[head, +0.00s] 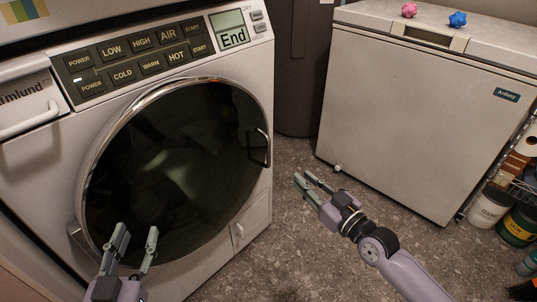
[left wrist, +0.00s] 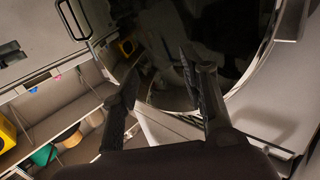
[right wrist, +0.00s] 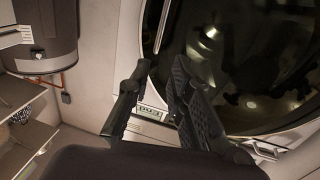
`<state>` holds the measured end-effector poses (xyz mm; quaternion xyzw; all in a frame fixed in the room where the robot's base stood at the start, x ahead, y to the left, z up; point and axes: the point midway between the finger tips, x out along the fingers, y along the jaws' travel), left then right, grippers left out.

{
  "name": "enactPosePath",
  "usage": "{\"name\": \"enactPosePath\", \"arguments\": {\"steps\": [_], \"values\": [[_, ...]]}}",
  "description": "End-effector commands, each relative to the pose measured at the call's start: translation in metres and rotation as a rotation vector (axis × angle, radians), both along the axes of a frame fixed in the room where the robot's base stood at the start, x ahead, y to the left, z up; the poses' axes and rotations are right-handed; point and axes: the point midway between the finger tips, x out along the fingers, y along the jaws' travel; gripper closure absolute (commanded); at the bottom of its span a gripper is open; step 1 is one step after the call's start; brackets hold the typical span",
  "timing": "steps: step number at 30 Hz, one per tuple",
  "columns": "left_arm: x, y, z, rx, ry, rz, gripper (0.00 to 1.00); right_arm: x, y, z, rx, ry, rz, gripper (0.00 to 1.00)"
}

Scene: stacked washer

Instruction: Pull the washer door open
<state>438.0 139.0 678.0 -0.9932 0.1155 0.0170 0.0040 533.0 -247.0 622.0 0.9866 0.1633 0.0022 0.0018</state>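The front-loading washer (head: 250,195) has a round door (head: 170,170) of dark glass with a silver rim, and it looks closed. Its handle (head: 267,148) is a dark bar on the door's right edge. A hinge (head: 82,240) shows at lower left. My left gripper (head: 136,232) is open and empty in front of the door's lower left part. My right gripper (head: 304,177) is open and empty, to the right of the handle and a little lower, apart from it. The dark door glass also shows in the left wrist view (left wrist: 230,35) and right wrist view (right wrist: 255,65).
A control panel (head: 140,55) and a display reading "End" (head: 232,30) sit above the door. A white chest freezer (head: 410,110) stands at right with two small toys on top. Paint cans (head: 490,207) stand at far right. Speckled floor (head: 290,245) is clear between washer and freezer.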

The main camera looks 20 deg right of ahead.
Motion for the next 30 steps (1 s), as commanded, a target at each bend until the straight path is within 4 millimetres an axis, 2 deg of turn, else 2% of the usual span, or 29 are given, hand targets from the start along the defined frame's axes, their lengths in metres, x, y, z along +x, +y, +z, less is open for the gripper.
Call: {"name": "enactPosePath", "arguments": {"steps": [5, 11, 21, 30], "values": [[0.002, -0.003, 0.017, -0.024, -0.093, -0.006, 0.60, 0.029, 0.010, 0.000, 0.005, -0.003, -0.002, 0.81], [-0.001, -0.007, 0.046, -0.068, -0.258, -0.016, 0.60, 0.071, 0.024, -0.001, 0.003, -0.002, -0.002, 0.81], [-0.025, -0.009, 0.103, -0.159, -0.587, -0.035, 0.60, 0.135, 0.046, -0.001, 0.002, 0.002, 0.000, 0.81], [-0.041, -0.007, 0.125, -0.200, -0.729, -0.041, 0.60, 0.156, 0.053, -0.001, 0.000, 0.003, -0.001, 0.81]]}}
